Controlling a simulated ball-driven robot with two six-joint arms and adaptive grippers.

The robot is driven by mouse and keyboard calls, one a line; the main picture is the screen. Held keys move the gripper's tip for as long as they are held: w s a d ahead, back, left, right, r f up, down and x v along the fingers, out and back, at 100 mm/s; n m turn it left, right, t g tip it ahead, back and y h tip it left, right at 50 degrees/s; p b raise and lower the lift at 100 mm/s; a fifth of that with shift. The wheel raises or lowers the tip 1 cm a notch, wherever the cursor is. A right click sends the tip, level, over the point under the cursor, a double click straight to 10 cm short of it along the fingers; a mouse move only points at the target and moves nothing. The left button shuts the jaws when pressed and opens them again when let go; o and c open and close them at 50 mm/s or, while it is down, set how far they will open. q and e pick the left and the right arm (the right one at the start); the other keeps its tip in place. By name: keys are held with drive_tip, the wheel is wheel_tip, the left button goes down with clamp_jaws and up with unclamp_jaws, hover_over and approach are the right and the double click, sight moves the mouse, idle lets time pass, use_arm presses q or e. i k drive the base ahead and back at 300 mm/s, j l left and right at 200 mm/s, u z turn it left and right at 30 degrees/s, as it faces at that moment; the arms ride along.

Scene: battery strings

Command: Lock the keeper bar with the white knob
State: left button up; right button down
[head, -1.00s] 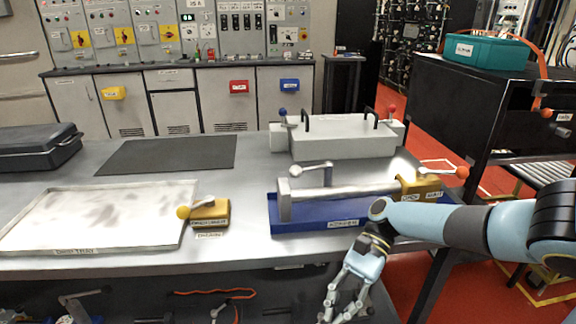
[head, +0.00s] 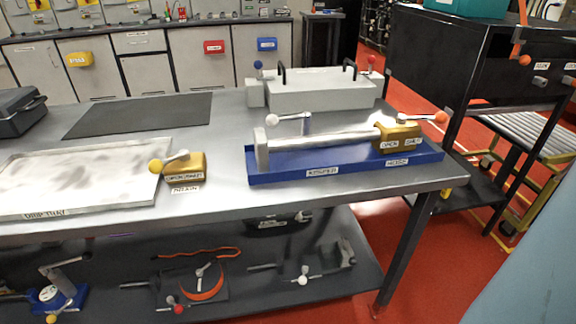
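A blue tray (head: 345,170) on the bench's right side carries a long pale bar (head: 340,142) lying lengthwise. The bar has a grey end plate (head: 262,150) at the left and a brass block (head: 398,137) at the right. A lever with a white knob (head: 271,120) stands at the tray's left part, its arm pointing left from an upright post (head: 306,123). An orange-knobbed lever (head: 441,118) sits above the brass block. I cannot tell which part is the keeper bar. Neither gripper is in view; a light blue part at the lower right edge is probably my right arm.
A brass block with a yellow-knobbed lever (head: 156,166) stands beside the drip tray (head: 80,180). A grey box (head: 320,92) with handles stands behind the blue tray. The lower shelf (head: 340,245) holds several lever devices, one with a white knob (head: 303,281). A dark mat (head: 140,115) lies clear.

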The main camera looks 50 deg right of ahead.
sight(272, 121)
drive_tip(key=k+l, duration=0.1)
drive_tip(key=l, duration=0.4)
drive_tip(key=k+l+z, duration=0.15)
drive_tip(key=l, duration=0.35)
drive_tip(key=k+l, duration=0.1)
drive_tip(key=l, duration=0.45)
drive_tip(key=z, duration=0.05)
